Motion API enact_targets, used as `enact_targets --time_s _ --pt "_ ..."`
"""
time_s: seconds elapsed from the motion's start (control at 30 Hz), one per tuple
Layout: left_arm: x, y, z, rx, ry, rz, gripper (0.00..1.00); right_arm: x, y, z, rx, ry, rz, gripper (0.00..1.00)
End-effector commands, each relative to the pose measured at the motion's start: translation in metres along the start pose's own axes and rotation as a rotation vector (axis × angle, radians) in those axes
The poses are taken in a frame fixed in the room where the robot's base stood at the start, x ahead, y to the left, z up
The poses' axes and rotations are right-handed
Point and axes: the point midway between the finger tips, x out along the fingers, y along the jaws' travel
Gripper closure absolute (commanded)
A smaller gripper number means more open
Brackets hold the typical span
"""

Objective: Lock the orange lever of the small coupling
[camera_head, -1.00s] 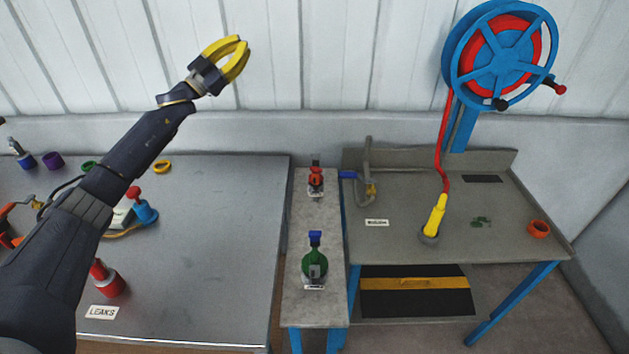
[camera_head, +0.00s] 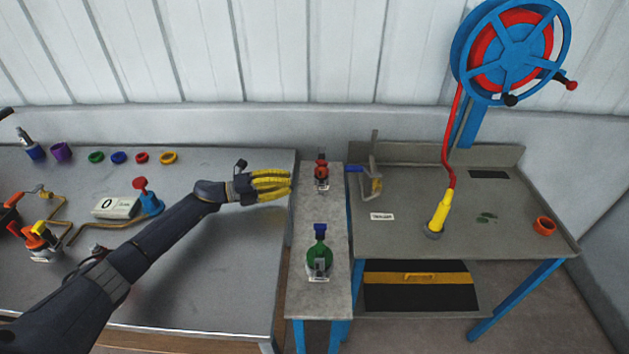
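A small red-orange coupling (camera_head: 321,173) stands upright at the back of the narrow grey stand. Its lever is too small to make out clearly. A green coupling (camera_head: 319,258) with a blue top stands nearer the front of the same stand. My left gripper (camera_head: 286,185) has yellow fingers and points right, just left of the red-orange coupling and apart from it. Nothing shows in its fingers, and their gap is hard to judge from this side. My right gripper is out of view.
The narrow stand (camera_head: 322,215) lies between the left metal table (camera_head: 225,290) and the right workbench (camera_head: 395,235). A grey bent fitting (camera_head: 373,170) with a blue end is close right of the red-orange coupling. A hose reel (camera_head: 510,55) hangs over the workbench. Several coloured rings lie at back left.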

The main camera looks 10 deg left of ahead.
Motion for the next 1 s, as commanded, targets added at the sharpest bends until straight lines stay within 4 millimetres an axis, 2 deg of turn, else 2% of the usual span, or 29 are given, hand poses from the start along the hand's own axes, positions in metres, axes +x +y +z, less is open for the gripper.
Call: enact_targets --time_s 0.13,0.23,0.7,1.0 --pt "-0.001 0.008 -0.007 0.008 0.009 -0.003 1.0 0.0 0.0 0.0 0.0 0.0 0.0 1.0" --pt "0.007 0.009 -0.008 0.01 0.011 -0.004 1.0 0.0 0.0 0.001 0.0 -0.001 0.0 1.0" --pt "0.073 0.009 -0.009 0.009 0.01 -0.002 1.0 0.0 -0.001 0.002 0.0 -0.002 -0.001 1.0" --pt "0.093 0.009 -0.008 0.007 0.009 -0.001 1.0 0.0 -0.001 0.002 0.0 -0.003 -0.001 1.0"
